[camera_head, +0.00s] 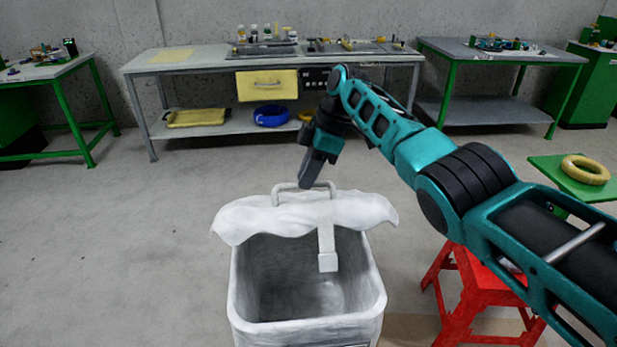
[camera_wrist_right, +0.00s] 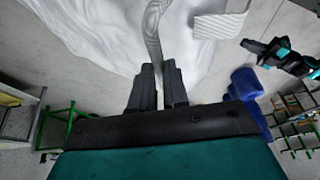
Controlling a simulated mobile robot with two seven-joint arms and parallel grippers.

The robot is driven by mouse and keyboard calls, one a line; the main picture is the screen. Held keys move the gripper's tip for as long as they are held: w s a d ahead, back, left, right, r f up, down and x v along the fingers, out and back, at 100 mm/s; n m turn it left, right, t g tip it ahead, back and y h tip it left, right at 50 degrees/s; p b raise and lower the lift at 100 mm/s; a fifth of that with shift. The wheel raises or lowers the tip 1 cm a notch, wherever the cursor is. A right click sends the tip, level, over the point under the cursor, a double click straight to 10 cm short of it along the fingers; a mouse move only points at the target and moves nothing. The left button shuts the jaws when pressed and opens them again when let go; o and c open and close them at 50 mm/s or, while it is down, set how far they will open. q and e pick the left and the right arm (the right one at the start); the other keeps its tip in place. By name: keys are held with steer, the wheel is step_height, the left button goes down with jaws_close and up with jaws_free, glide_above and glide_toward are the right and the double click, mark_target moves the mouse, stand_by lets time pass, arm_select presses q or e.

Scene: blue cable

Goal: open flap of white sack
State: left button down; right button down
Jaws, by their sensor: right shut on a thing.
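The white sack (camera_head: 240,285) stands upright on the floor, and its open mouth shows the grey inside. Its white flap (camera_head: 250,217) is lifted up and back at the far rim, with a ribbed strap ending in a buckle (camera_head: 327,262) hanging over the mouth. My right gripper (camera_head: 304,185) is above the flap, shut on the flap's loop handle (camera_head: 276,191). In the right wrist view the fingers (camera_wrist_right: 158,85) pinch this ribbed loop (camera_wrist_right: 152,35), with the white cloth behind it. My left gripper is not in either view.
A red stool (camera_head: 470,295) stands right of the sack, partly behind my right arm. A green stand (camera_head: 550,175) with a yellow ring (camera_head: 585,170) is farther right. Workbenches (camera_head: 200,66) line the back wall. The floor left of the sack is clear.

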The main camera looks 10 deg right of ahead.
steer(key=shift+w+d+f, duration=0.1)
steer(key=shift+f, duration=0.25)
steer(key=c, duration=1.6)
jaws_free()
steer(key=o, duration=0.3)
steer(key=shift+w+f, duration=0.2)
steer(key=shift+w, duration=0.15)
steer(key=shift+o, duration=0.9)
steer(key=shift+r, duration=0.2)
steer(key=shift+r, duration=0.3)
steer(key=p+v, duration=0.1)
steer(key=v, duration=1.1)
steer(key=shift+r, duration=0.1)
